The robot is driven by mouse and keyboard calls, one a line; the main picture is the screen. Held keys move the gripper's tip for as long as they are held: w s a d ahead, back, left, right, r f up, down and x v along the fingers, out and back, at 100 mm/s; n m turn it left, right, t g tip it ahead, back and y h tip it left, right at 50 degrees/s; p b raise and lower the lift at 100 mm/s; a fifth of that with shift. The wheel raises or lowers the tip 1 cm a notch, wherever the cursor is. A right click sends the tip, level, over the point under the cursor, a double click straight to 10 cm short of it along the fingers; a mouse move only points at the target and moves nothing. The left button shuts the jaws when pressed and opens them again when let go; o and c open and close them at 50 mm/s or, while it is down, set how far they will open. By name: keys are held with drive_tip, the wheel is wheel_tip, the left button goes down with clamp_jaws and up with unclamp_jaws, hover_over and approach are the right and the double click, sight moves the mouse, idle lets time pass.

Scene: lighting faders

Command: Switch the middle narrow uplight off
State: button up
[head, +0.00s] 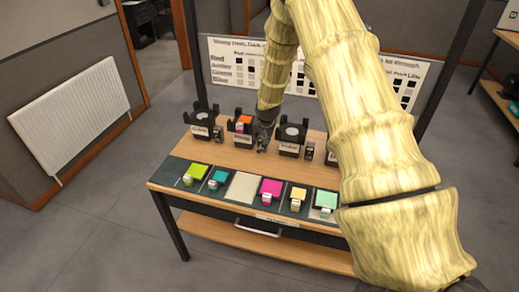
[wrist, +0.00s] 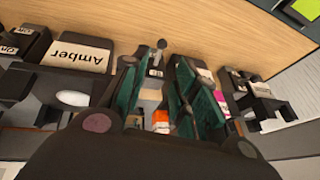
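Black uplights stand in a row along the back of the wooden table. They include a left one (head: 202,124), one with orange and pink blocks (head: 241,126), and one labelled Amber (head: 290,134), whose label also shows in the wrist view (wrist: 78,58). Which one is the middle narrow uplight I cannot tell for sure. My gripper (head: 262,140) is low between the block-holding uplight and the Amber one. In the wrist view its teal-padded fingers (wrist: 157,82) are apart. A small switch (wrist: 157,60) with a round-tipped lever and a pale label sits between them; contact is not clear.
Coloured fader pads line the table front, including a green one (head: 196,172), a magenta one (head: 271,187) and a yellow one (head: 298,195). A small switch box (head: 309,150) stands beside the Amber uplight. My arm hides the table's right end. A lettered board (head: 230,60) stands behind.

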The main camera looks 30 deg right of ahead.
drive_tip(key=shift+p+x, duration=1.45)
drive_tip(key=shift+x, duration=3.55)
clamp_jaws()
